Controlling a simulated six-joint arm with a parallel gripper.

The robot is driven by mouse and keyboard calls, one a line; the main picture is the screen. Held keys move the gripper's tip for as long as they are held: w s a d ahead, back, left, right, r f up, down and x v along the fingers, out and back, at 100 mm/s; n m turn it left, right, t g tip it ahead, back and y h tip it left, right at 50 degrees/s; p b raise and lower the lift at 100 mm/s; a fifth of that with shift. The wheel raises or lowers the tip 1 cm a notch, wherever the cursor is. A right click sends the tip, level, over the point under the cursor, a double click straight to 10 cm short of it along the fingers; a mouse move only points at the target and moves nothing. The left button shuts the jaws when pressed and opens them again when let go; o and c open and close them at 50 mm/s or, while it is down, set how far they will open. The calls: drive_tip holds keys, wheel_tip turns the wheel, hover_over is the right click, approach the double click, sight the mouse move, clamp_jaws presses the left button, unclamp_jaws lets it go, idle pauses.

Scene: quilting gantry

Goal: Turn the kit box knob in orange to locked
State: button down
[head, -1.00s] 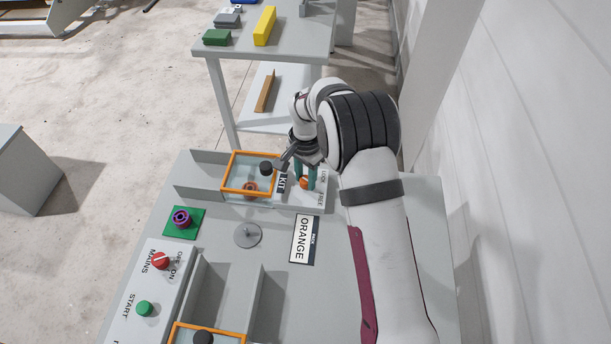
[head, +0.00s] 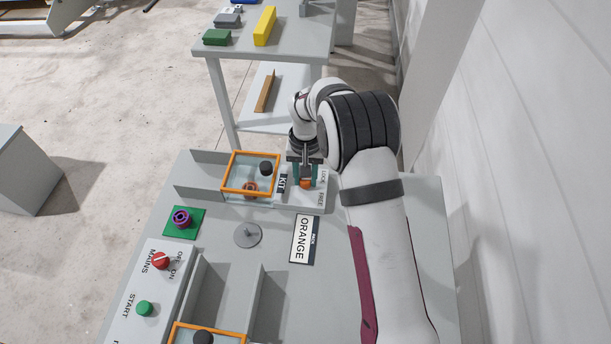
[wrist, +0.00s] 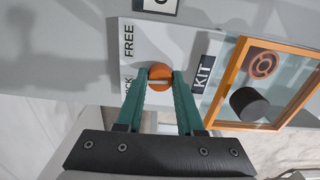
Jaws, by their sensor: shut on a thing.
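The orange kit box knob (wrist: 158,73) sits on a pale panel beside the KIT label, with the words FREE and LOCK next to it. It also shows in the head view (head: 305,183). My gripper (wrist: 159,82) points down at the knob, its two teal fingers shut on opposite sides of it. In the wrist view a pale bar on the knob lies roughly crosswise between the fingertips, about level with the partly hidden LOCK word. The kit box (head: 234,153) has an orange-framed clear lid with a black handle; the lid looks shut over an orange ring-shaped part.
An ORANGE sign (head: 304,239) lies in front of the panel. A grey disc with a peg (head: 247,235), a green pad (head: 192,231) and a control panel (head: 159,285) with red and green knobs are to the left. A second orange-framed box (head: 180,333) is at the front.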

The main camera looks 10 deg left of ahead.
sight(305, 179)
drive_tip(key=shift+n, duration=2.3)
drive_tip(key=c, duration=0.5)
unclamp_jaws()
wheel_tip(305, 179, up, 16)
drive_tip(key=shift+f, duration=0.1)
